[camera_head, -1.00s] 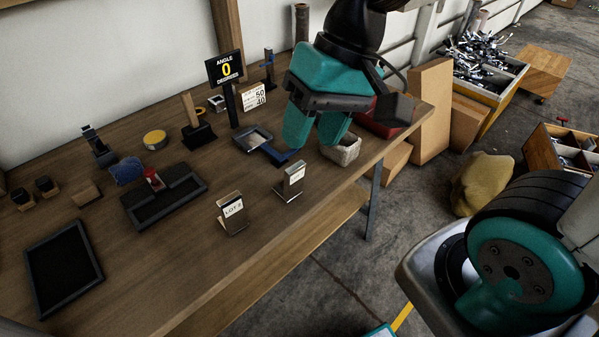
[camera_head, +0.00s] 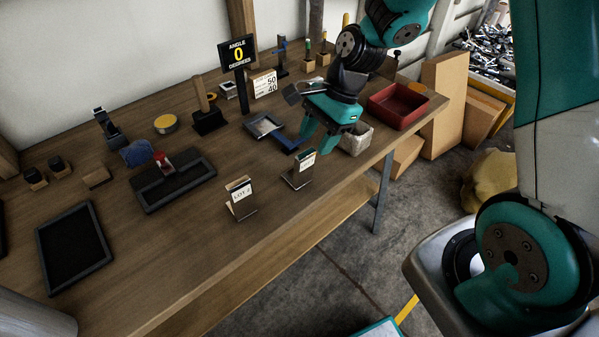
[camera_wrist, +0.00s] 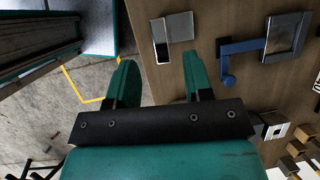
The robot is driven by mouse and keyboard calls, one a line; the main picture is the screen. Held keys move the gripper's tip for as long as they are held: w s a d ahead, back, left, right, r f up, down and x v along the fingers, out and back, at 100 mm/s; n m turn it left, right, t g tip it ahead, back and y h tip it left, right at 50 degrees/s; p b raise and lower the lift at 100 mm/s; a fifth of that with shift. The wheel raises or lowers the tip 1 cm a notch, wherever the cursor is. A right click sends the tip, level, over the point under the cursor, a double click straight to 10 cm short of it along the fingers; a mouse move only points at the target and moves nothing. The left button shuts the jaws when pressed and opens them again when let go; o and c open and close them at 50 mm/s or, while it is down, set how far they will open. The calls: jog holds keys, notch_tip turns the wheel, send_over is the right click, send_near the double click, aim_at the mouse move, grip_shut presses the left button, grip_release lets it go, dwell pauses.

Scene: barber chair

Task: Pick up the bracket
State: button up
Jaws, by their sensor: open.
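Two small L-shaped metal brackets with white LOT labels stand near the table's front edge: the left bracket (camera_head: 240,196) and the right bracket (camera_head: 301,170). One bracket also shows in the wrist view (camera_wrist: 180,27), just beyond my fingertips and nearer the right finger. My gripper (camera_head: 319,141) is open with teal fingers, above the table's front edge, just behind and right of the right bracket in the head view. In the wrist view my gripper (camera_wrist: 160,65) has nothing between its fingers. Its exact height above the bracket cannot be told.
A stone-like pot (camera_head: 356,140) and a red tray (camera_head: 398,107) stand to the right. A black tray (camera_head: 174,184) is at left. Bare wood lies around the left bracket.

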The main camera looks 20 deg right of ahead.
aim_at(307, 153)
jog(key=shift+a+x, duration=0.15)
jog(key=shift+x, duration=1.6)
jog(key=shift+a+x, duration=0.2)
jog(key=shift+x, duration=1.55)
jog(key=shift+r, duration=0.15)
grip_shut()
